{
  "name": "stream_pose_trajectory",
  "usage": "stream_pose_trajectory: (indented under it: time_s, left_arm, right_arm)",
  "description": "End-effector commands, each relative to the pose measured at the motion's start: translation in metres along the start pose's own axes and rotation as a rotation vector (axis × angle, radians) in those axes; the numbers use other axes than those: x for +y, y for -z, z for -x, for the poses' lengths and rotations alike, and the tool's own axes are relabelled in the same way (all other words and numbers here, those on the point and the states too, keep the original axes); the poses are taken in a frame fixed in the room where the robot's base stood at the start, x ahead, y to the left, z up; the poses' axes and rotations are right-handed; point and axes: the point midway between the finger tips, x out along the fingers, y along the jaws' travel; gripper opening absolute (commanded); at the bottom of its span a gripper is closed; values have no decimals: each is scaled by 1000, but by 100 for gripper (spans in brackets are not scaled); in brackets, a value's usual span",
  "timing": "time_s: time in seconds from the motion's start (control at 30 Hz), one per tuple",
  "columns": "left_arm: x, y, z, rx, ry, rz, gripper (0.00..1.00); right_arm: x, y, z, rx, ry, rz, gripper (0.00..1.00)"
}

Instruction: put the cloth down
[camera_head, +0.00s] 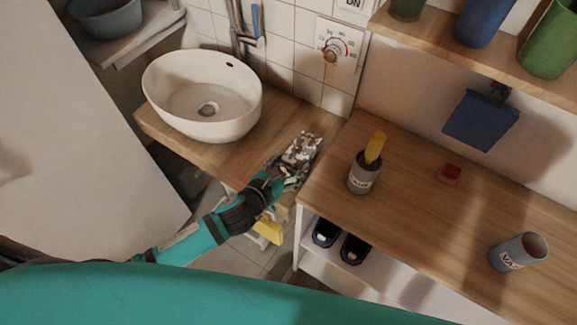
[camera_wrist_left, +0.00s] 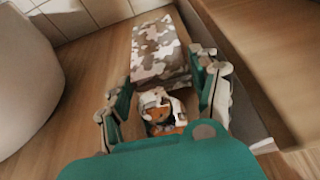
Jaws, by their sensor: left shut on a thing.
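The cloth (camera_head: 303,148) is a folded piece with a grey, white and brown camouflage pattern. My left gripper (camera_head: 285,174) is shut on it, over the right end of the wooden washbasin counter (camera_head: 240,160). In the left wrist view the cloth (camera_wrist_left: 157,48) sticks out beyond the fingers of the left gripper (camera_wrist_left: 163,82), with counter wood around it. I cannot tell whether the cloth touches the counter. My right gripper is not in view.
A white basin (camera_head: 205,95) stands on the counter, left of the cloth. Dark shoes (camera_head: 355,248) sit below.

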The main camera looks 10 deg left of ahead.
Motion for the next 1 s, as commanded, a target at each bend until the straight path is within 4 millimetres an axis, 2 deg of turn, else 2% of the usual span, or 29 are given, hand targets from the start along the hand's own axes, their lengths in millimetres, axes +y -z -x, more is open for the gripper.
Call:
stream_pose_trajectory:
  time_s: [0.37, 0.4, 0.53, 0.87, 1.0]
  left_arm:
    - [0, 4, -2, -1, -1, -2, 31]
    - [0, 3, -1, -1, -1, -2, 68]
    - [0, 3, -1, -1, 0, -2, 85]
    - [0, 0, 0, -1, 0, 0, 86]
    - [0, 1, 15, 1, 1, -3, 86]
  right_arm:
    - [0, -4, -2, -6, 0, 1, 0]
    - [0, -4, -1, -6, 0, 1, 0]
    - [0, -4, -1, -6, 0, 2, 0]
    - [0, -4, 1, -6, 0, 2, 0]
    - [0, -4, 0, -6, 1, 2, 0]
